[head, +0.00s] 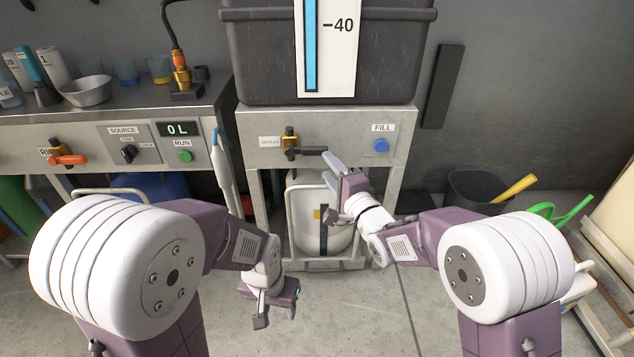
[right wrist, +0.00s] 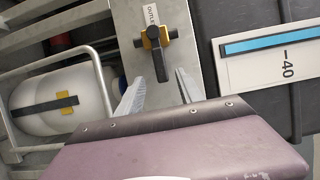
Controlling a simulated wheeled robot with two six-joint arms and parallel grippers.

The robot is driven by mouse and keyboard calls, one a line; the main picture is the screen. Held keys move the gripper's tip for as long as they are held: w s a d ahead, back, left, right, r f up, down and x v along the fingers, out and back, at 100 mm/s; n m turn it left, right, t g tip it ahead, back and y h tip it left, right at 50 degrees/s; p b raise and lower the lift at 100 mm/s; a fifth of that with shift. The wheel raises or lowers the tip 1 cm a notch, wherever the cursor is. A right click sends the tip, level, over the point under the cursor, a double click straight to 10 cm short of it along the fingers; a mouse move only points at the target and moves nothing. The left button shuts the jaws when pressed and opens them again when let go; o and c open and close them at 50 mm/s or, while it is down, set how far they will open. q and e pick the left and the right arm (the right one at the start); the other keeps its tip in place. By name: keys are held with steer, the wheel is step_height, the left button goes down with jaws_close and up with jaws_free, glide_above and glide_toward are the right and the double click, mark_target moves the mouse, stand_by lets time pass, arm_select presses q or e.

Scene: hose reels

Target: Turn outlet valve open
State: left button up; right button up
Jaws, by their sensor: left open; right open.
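The outlet valve (head: 291,141) is a brass body with a black lever on the grey panel under the dark tank, beside an "OUTLET" label. Its lever (head: 312,152) points right, about level, in the head view. My right gripper (head: 334,168) is open just below and right of the lever's end. In the right wrist view the lever (right wrist: 159,66) points toward the gap between the open fingers (right wrist: 160,85). I see no contact with it. My left gripper (head: 276,308) is open and empty, low over the floor.
A blue FILL button (head: 380,146) sits right of the valve. A white canister (head: 318,215) stands in a frame below the panel. A left bench has an orange-handled valve (head: 68,160) and a green RUN button (head: 186,156). A black bucket (head: 487,188) stands at the right.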

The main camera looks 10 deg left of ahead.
mark_target(316, 154)
steer(key=p+x, duration=0.3)
steer(key=shift+w+a+r, duration=0.2)
steer(key=shift+a+r, duration=0.05)
steer(key=shift+a, duration=0.1)
steer(key=x, duration=0.1)
steer(key=b+x, duration=0.1)
steer(key=x, duration=0.2)
steer(key=shift+w+f+b, duration=0.1)
steer(key=shift+f+b, duration=0.3)
steer(key=shift+w+a+r, duration=0.15)
steer(key=shift+w+a, duration=0.2)
steer(key=shift+w, duration=0.05)
jaws_close()
stand_by(0.5)
